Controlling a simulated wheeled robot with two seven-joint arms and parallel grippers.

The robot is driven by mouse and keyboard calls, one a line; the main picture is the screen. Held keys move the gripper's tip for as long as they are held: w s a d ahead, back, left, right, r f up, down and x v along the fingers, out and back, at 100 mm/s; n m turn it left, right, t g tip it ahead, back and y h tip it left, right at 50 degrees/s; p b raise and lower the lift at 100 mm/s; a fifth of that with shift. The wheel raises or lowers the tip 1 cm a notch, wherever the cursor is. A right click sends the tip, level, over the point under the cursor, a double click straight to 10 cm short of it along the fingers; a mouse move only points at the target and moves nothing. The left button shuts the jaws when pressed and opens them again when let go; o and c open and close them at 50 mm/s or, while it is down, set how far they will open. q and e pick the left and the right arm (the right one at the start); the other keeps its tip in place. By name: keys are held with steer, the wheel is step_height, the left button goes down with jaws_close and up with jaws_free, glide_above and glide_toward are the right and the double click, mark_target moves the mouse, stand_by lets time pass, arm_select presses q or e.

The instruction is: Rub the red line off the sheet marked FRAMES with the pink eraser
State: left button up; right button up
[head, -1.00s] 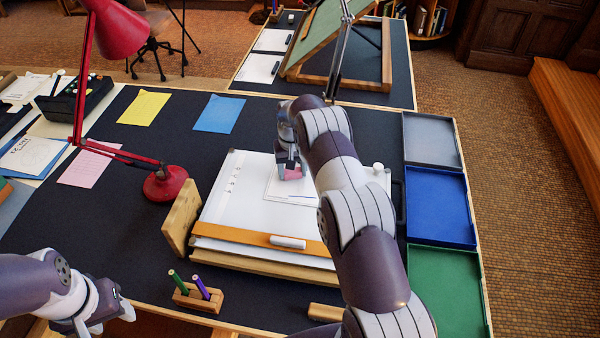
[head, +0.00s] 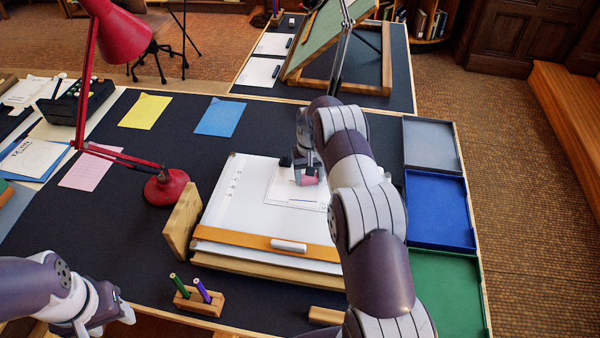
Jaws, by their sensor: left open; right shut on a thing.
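The pink eraser (head: 309,181) is shut in my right gripper (head: 307,175), low over the white sheet (head: 284,190) on the drafting board (head: 240,205). From this angle I cannot tell whether the eraser touches the paper. A thin dark or bluish line shows on the sheet just in front of the eraser. I cannot clearly make out a red line, and the sheet's marking is not readable. My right arm covers the sheet's right part. My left gripper (head: 122,318) is open and empty at the lower left, away from the board.
A wooden pen block (head: 200,303) with two pens stands in front of the board. A red lamp (head: 166,187) and a wooden block (head: 182,222) are to its left. Grey, blue (head: 440,210) and green trays line the right side. A white roll (head: 288,245) lies on the board's orange ledge.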

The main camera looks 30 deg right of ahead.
mark_target(323, 184)
steer(key=shift+s+d+p, duration=0.15)
steer(key=shift+s+d, duration=0.5)
steer(key=shift+d, duration=0.2)
steer(key=shift+s+d+p, duration=0.15)
steer(key=shift+s+d, duration=0.45)
steer(key=shift+d, duration=0.25)
steer(key=shift+s+d, duration=0.3)
steer(key=shift+d, duration=0.2)
steer(key=shift+s+d, duration=0.3)
steer(key=shift+d, duration=0.2)
steer(key=shift+s+d, duration=0.2)
steer(key=shift+d, duration=0.1)
steer(key=shift+r, duration=0.1)
steer(key=shift+a+r+p, duration=0.1)
steer(key=shift+r+p, duration=0.15)
steer(key=shift+p, duration=0.1)
steer(key=shift+r+p, duration=1.65)
steer(key=shift+r, duration=1.1)
